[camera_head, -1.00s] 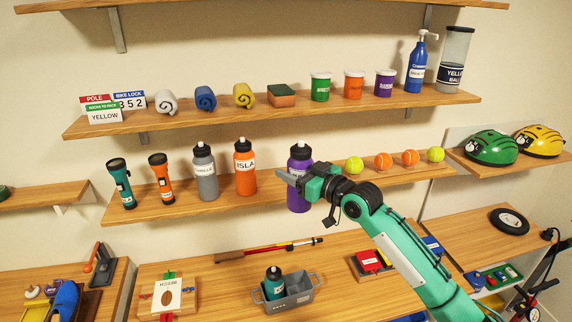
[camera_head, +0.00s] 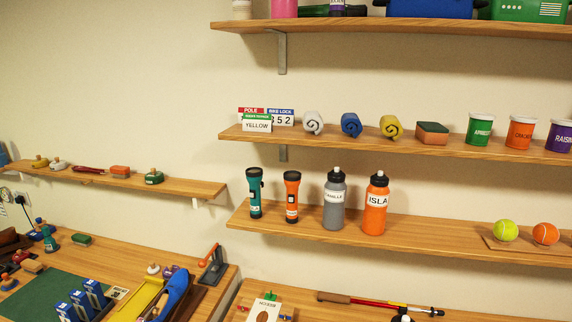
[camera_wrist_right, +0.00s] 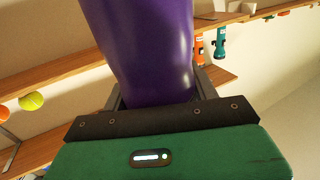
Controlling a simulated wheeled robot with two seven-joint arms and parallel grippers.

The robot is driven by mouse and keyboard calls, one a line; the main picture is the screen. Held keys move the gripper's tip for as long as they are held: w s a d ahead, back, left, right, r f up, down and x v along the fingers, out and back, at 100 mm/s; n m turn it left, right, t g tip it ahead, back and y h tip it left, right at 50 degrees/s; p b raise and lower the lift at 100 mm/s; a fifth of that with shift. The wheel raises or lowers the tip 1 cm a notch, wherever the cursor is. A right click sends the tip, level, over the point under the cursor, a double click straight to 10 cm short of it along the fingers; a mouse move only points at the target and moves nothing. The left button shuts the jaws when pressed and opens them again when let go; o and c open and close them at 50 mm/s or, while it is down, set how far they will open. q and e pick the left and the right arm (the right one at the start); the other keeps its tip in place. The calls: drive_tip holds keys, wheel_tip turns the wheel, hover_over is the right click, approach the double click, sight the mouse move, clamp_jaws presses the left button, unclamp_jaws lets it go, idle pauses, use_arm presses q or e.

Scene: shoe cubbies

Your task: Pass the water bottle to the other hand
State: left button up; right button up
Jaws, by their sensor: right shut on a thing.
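A purple water bottle (camera_wrist_right: 142,45) fills the upper middle of the right wrist view, close to the camera. My right gripper (camera_wrist_right: 160,88) is shut on it, with a finger on either side. The bottle's ends and label are out of sight in that view. In the head view neither gripper shows, and the purple bottle does not show either.
A workbench (camera_head: 130,262) with tools lies below left.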

drive_tip(key=s+a+f+m+h+b, duration=0.1)
drive_tip(key=s+f+m+h+b, duration=0.1)
drive_tip(key=s+f, duration=0.4)
drive_tip(key=shift+s+a+f+h+b, duration=0.3)
drive_tip(key=shift+s+h+b, duration=0.3)
drive_tip(key=shift+s, duration=0.15)
drive_tip(key=w+a+r+n+g+y, duration=0.4)
drive_tip(key=a+r+n+g+y, duration=0.1)
drive_tip(key=a+y, duration=0.3)
drive_tip(key=w+a+r+n+g+y, duration=0.4)
drive_tip(key=a+r+n+g+y, duration=0.2)
drive_tip(key=a+n+y, duration=0.2)
drive_tip(key=shift+w+a+n+y, duration=0.15)
drive_tip(key=shift+w+n+y, duration=0.15)
drive_tip(key=shift+w, duration=0.05)
idle(0.9)
